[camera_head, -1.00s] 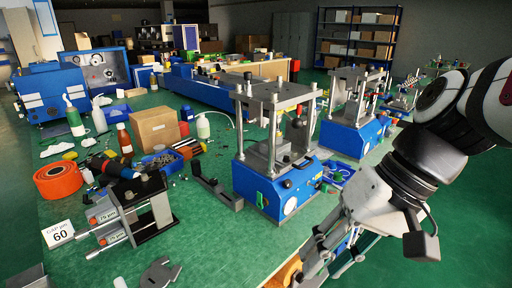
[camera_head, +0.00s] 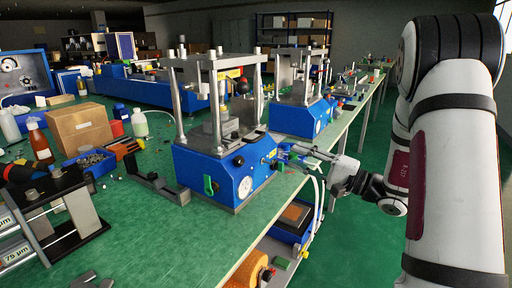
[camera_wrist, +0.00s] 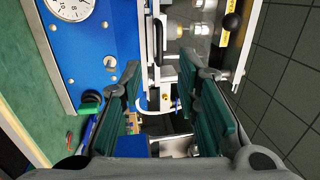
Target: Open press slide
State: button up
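The nearest press (camera_head: 222,166) has a blue base, metal posts and a metal top plate. Its front carries a dial gauge (camera_head: 245,187), a green knob (camera_head: 209,185) and a black knob. A metal slide block (camera_head: 229,125) sits on the base between the posts; I cannot tell how far out it is. My gripper (camera_head: 284,153) is at the right side of this press. In the wrist view, my gripper (camera_wrist: 158,64) has its green-padded fingers apart, with a metal bar and a dark, narrow handle-like part (camera_wrist: 158,42) just beyond the tips. Contact is unclear.
A second press (camera_head: 301,114) stands behind on the same green bench (camera_head: 150,235). A cardboard box (camera_head: 80,128) and a black fixture (camera_head: 62,215) are at left. A shelf under the bench holds a blue bin (camera_head: 290,231). The green floor at right is free.

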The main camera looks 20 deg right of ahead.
aim_at(259, 138)
jog(key=x, duration=1.3)
jog(key=shift+w+d+r+b, duration=0.1)
jog(key=shift+w+d+b, duration=0.15)
jog(key=shift+w, duration=0.2)
grip_shut()
